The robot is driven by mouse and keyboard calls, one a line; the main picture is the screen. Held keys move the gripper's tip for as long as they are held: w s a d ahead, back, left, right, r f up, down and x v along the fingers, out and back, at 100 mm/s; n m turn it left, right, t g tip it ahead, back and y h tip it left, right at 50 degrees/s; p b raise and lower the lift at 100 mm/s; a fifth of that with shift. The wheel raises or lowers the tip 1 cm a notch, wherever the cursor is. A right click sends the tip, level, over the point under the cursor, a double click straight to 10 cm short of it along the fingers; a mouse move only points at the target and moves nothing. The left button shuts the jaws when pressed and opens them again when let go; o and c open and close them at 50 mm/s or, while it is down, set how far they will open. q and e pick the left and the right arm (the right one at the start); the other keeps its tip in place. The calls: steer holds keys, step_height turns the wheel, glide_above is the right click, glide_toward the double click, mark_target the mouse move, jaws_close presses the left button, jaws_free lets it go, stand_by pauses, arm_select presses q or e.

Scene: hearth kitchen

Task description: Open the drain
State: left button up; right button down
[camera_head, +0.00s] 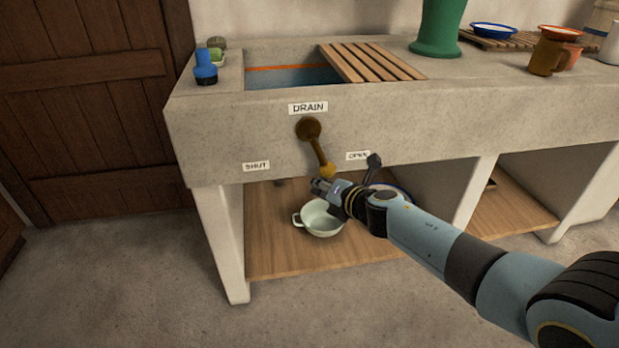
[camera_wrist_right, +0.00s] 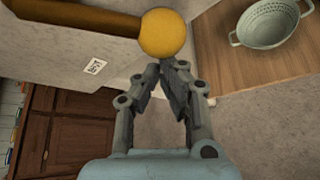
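The drain lever (camera_head: 319,152) is brown with a yellow ball knob (camera_head: 327,171). It hangs from a round pivot on the sink's front, under the DRAIN label (camera_head: 308,107). It points down, between the SHUT label (camera_head: 256,166) on the left and the partly covered OPEN label (camera_head: 357,155) on the right. My right gripper (camera_head: 320,186) is just below the knob. In the right wrist view its fingertips (camera_wrist_right: 172,66) meet, with nothing between them, and the knob (camera_wrist_right: 165,33) shows just past them. Whether they touch the knob I cannot tell. My left gripper is out of view.
The stone sink (camera_head: 220,130) has a slatted wooden board (camera_head: 370,62) over part of its basin. A blue bottle (camera_head: 205,68) stands on its left rim. A pale colander (camera_head: 322,219) sits on the wooden shelf below. Floor at the front left is clear.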

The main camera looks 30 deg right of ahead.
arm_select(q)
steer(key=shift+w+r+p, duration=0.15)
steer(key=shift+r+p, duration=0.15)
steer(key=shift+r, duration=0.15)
arm_select(e)
steer(key=shift+s+d+r, duration=0.15)
steer(key=shift+d, duration=0.6)
